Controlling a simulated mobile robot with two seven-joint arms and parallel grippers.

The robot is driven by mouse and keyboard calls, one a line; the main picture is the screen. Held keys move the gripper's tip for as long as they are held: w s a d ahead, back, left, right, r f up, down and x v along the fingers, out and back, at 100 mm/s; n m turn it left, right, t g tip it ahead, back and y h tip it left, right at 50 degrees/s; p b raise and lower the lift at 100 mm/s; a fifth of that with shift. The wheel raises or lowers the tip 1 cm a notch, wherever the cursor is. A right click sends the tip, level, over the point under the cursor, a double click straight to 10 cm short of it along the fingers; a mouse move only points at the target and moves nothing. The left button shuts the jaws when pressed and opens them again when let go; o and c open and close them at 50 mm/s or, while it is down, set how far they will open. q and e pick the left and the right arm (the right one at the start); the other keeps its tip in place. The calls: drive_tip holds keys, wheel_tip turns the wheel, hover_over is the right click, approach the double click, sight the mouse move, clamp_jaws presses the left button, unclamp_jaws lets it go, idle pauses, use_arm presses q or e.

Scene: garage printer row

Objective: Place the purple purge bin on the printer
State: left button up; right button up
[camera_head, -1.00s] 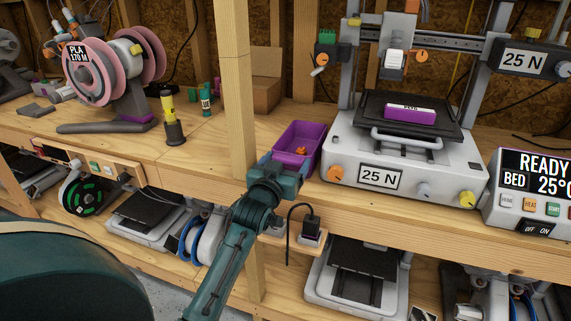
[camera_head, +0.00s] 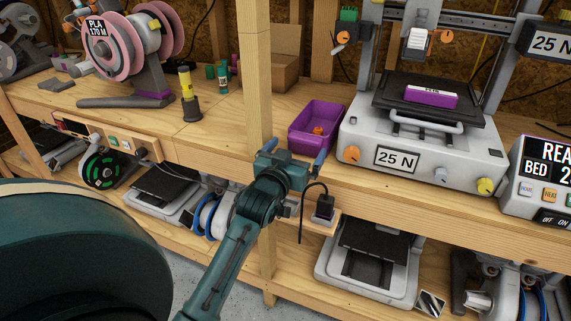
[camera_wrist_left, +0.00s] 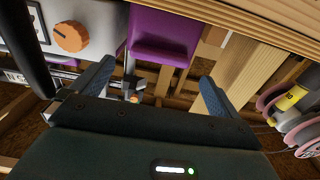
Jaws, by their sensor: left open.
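The purple purge bin (camera_head: 297,141) is an open-topped tray with a small orange piece inside. It stands upright on the wooden bench, just left of the printer (camera_head: 420,148) labelled 25 N. A purple block with a white label (camera_head: 430,97) lies on the printer's black bed. My left gripper (camera_head: 293,161) is open and empty at the bench's front edge, in front of and below the bin. In the left wrist view, the purple bin (camera_wrist_left: 165,30) shows beyond and between the open fingers (camera_wrist_left: 154,84), apart from them. My right gripper is not in view.
A wooden post (camera_head: 257,75) rises close to the bin's left. A yellow-and-black bottle (camera_head: 189,95) and pink spools (camera_head: 108,45) stand farther left. A control box (camera_head: 540,180) sits right of the printer. A power socket (camera_head: 324,207) with a cable is below the bench edge.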

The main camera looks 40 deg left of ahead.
use_arm(q)
drive_tip(key=v, duration=0.8)
drive_tip(key=s+d+f+m+g+h, duration=0.2)
drive_tip(key=s+d+f+h, duration=0.2)
drive_tip(key=s+d+f, duration=0.3)
drive_tip(key=s+d+f+m+g+h, duration=0.2)
drive_tip(key=s+d+f, duration=0.6)
drive_tip(key=d, duration=0.5)
drive_tip(key=f+g+h, duration=0.1)
drive_tip(key=h, duration=0.1)
drive_tip(key=shift+m+h, duration=0.3)
drive_tip(key=shift+m, duration=0.1)
drive_tip(key=shift+r, duration=0.1)
